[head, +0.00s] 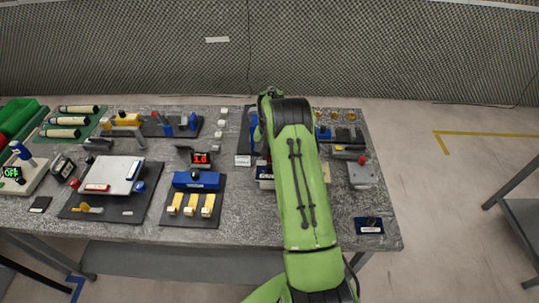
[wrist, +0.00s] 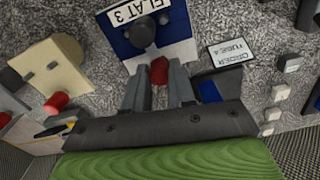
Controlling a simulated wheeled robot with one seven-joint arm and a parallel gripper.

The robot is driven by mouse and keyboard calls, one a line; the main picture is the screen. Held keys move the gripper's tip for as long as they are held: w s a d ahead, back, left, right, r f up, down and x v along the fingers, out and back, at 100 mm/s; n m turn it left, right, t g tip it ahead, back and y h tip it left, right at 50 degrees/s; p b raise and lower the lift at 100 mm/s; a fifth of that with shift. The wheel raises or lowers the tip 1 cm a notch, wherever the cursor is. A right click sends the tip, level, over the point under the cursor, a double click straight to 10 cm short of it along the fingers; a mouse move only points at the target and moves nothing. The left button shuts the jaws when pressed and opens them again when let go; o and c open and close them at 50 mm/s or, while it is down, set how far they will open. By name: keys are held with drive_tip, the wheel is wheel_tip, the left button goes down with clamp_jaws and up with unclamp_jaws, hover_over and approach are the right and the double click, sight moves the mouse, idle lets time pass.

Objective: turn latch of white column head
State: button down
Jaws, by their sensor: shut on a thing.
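My gripper (wrist: 158,80) points at the table in the wrist view. Its two grey fingers are shut on a small red piece (wrist: 159,71), which shows between the fingertips. The red piece is beside the lower edge of a blue block (wrist: 178,38) with a white "FLAT 3" label and a dark round knob. I cannot tell how the red piece is attached or whether it is the latch. A cream-white block (wrist: 48,70) with another red knob (wrist: 56,103) is to the left, apart from my fingers. In the head view my arm hides the gripper and the gripped piece.
Small pale blocks (wrist: 280,93) are further right. In the head view, a grey fixture with a red knob (head: 362,172) stands at the table's right end. Bare tabletop (head: 238,215) shows left of my arm.

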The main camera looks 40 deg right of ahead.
drive_tip(key=n+b, duration=0.1)
drive_tip(key=n, duration=0.2)
drive_tip(key=shift+b, duration=0.3)
drive_tip(key=n+b, duration=0.1)
drive_tip(key=n, duration=0.4)
drive_tip(key=shift+d, duration=0.1)
drive_tip(key=n+b, duration=0.1)
drive_tip(key=n, duration=0.3)
drive_tip(key=n+b, duration=0.1)
drive_tip(key=n, duration=0.3)
drive_tip(key=shift+n, duration=0.3)
drive_tip(key=c, duration=0.9)
unclamp_jaws()
drive_tip(key=shift+c, duration=0.2)
drive_tip(key=shift+r, duration=0.15)
